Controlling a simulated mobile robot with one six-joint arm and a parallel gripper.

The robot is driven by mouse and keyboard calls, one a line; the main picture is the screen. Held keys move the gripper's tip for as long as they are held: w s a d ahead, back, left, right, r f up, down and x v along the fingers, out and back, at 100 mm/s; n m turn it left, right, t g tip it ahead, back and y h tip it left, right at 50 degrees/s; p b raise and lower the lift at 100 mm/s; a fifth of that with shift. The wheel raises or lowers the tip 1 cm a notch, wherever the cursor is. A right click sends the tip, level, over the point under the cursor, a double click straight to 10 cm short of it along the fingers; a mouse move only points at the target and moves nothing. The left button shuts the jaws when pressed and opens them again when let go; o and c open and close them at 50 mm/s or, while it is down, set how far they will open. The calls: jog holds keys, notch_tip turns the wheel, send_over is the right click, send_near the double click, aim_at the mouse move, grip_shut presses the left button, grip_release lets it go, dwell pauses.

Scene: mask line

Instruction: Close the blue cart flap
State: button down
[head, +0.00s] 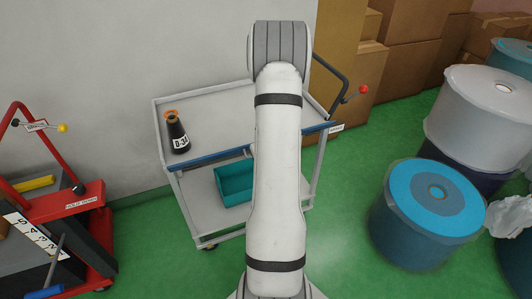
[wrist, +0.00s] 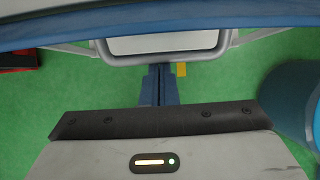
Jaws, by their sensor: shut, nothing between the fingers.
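The grey cart (head: 163,130) stands against the wall in the head view. Its blue flap (head: 207,158) shows as a narrow strip along the front edge of the top shelf, partly behind my arm; I cannot tell its exact angle. In the wrist view the flap (wrist: 160,20) is a blue band across the top. My arm hides the gripper in the head view.
A black cone-shaped container (head: 178,135) with an orange rim stands on the top shelf. A teal bin (head: 234,183) sits on the lower shelf. A red cart (head: 75,205) is at left, a blue-topped drum (head: 435,195) at right. Green floor (head: 155,255) is clear in front.

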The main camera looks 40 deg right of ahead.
jog(key=shift+w+d+r+p, duration=0.25)
jog(key=shift+w+r+p, duration=0.4)
jog(key=shift+r+p, duration=0.25)
jog(key=shift+w+d+r+p, duration=0.25)
jog(key=shift+w+r+p, duration=0.4)
jog(key=shift+p, duration=0.4)
jog(key=shift+w+d+r+p, duration=0.25)
jog(key=shift+w+r+p, duration=0.4)
jog(key=shift+r+p, duration=0.25)
jog(key=shift+f, duration=0.1)
jog(key=s+a+f+b, duration=0.2)
jog(key=s+b, duration=0.2)
notch_tip(320, 180, up, 10)
jog(key=p, duration=0.8)
jog(key=shift+w+d, duration=0.3)
jog(key=shift+d, duration=0.05)
